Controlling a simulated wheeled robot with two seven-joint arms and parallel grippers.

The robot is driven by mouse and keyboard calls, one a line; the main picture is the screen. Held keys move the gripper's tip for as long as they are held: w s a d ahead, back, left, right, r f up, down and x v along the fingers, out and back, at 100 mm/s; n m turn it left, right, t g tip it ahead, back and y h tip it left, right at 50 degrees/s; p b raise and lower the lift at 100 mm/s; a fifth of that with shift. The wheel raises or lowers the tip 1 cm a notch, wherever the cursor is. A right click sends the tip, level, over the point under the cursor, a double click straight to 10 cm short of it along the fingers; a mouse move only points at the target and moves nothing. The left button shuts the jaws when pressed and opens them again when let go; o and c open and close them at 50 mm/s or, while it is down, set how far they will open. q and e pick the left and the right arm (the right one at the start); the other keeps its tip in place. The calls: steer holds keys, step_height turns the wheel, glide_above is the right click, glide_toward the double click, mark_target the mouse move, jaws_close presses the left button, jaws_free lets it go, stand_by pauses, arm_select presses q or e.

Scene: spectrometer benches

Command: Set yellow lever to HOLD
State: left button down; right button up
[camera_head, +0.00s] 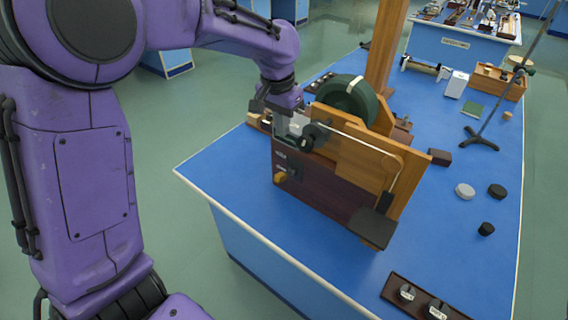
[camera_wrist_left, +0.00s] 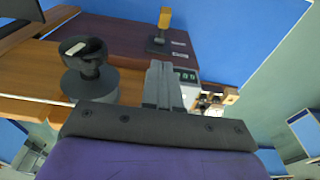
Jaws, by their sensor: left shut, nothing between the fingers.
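The yellow lever (camera_head: 281,177) sits low on the left end of the dark maroon front panel (camera_head: 318,195) of the wooden instrument. In the left wrist view the lever (camera_wrist_left: 165,18) stands on a small black mount at the top middle, with two small pale labels (camera_wrist_left: 179,49) beside it. Their text is too small to read. My left gripper (camera_head: 281,130) is above the panel's left end, next to a black knob (camera_head: 313,137). In the wrist view its grey fingers (camera_wrist_left: 163,70) are together and empty, pointing toward the panel, apart from the lever. My right gripper is not in view.
A dark green wheel (camera_head: 346,98) and a wooden post (camera_head: 385,45) rise behind the panel. A black plate (camera_head: 371,227) hangs at its right end. Weights (camera_head: 464,190), a stand (camera_head: 480,138) and a wooden tray (camera_head: 498,80) lie farther right.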

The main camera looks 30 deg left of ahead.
arm_select(q)
steer(key=p, duration=0.2)
glide_above(284, 174)
steer(key=f, duration=0.9)
steer(key=shift+w+f, duration=0.2)
steer(key=shift+w, duration=0.2)
steer(key=f, duration=0.1)
steer(key=s+f+p, duration=0.1)
steer(key=f, duration=0.1)
steer(key=shift+f, duration=0.3)
steer(key=shift+s+f, duration=0.25)
steer(key=shift+f, duration=0.2)
steer(key=shift+w, duration=0.1)
